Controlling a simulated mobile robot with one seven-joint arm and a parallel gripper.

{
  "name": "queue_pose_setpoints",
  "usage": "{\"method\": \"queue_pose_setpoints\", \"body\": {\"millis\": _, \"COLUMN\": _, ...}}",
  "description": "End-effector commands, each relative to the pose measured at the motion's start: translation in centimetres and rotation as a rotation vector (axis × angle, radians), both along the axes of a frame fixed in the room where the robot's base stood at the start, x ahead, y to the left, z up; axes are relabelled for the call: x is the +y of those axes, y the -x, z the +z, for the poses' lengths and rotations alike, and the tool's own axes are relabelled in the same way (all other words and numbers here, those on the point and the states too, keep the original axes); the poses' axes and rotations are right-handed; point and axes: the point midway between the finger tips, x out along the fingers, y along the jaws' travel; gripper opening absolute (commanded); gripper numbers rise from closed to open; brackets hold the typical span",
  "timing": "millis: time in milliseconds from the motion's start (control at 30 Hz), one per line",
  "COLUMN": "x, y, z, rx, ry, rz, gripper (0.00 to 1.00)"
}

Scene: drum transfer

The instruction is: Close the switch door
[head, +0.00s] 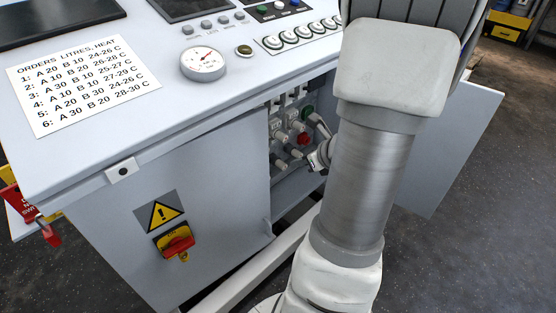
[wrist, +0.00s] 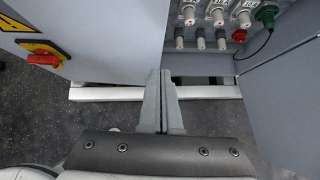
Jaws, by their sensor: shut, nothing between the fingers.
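The switch door is a plain grey panel standing open to the right of the cabinet opening. It shows in the head view (head: 455,150), partly behind my arm, and at the right of the wrist view (wrist: 285,85). The opening shows rows of connectors (head: 283,135), one green and one red. My gripper (wrist: 160,72) is shut and empty, its fingers pointing toward the cabinet base, left of the open door and apart from it in the picture. In the head view my arm hides most of the gripper.
The grey front panel (head: 160,270) left of the opening carries a warning sign (head: 160,214) and a red and yellow rotary switch (head: 176,243). A pale rail (wrist: 105,92) runs along the cabinet base. The console top bears a gauge (head: 203,62) and an order sheet (head: 82,83).

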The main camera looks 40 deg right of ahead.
Motion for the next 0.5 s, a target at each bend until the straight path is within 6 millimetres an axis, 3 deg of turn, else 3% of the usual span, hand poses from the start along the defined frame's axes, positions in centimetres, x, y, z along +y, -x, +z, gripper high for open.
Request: {"method": "queue_pose_setpoints", "body": {"millis": 500, "x": 0.0, "y": -6.9, "z": -7.4, "rx": 0.001, "ry": 0.000, "rz": 0.006, "gripper": 0.00}}
